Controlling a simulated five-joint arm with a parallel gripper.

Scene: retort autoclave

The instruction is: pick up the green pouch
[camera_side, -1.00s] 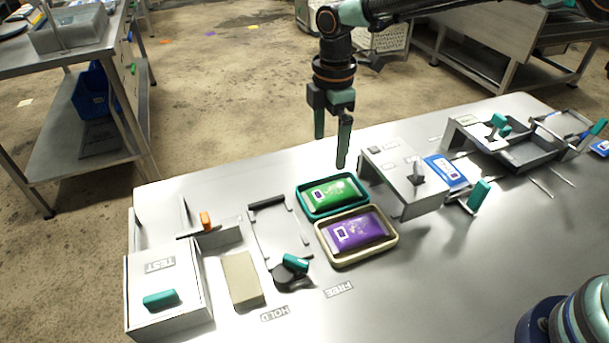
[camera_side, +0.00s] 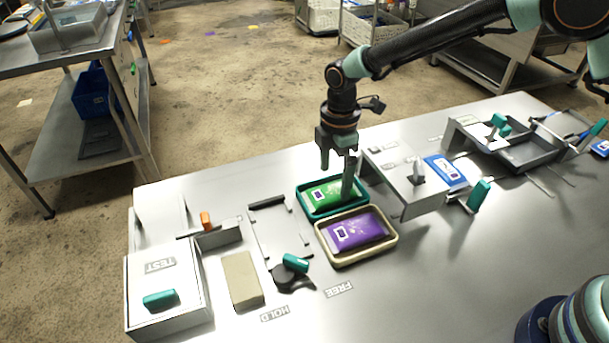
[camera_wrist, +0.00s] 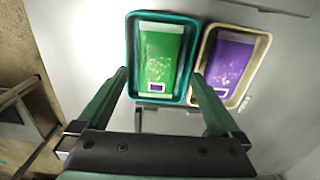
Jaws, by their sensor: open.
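The green pouch (camera_side: 322,195) lies flat in a teal tray (camera_side: 309,213) on the steel table. It also shows in the wrist view (camera_wrist: 160,58), ahead of and between my fingers, with the teal tray's rim (camera_wrist: 131,60) around it. My gripper (camera_side: 337,182) is open and empty. In the side view its fingers come down at the tray, and one finger hides the pouch's right end. In the wrist view (camera_wrist: 160,80) the fingers stand to either side of the pouch's near end. I cannot tell whether a finger touches the tray or pouch.
A cream tray (camera_side: 391,243) with a purple pouch (camera_side: 357,232) stands right beside the teal tray. A raised metal stand (camera_side: 398,183) is close on the right, with a blue pouch (camera_side: 446,171) beyond it. A metal frame (camera_side: 262,226) and TEST box (camera_side: 165,290) are left.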

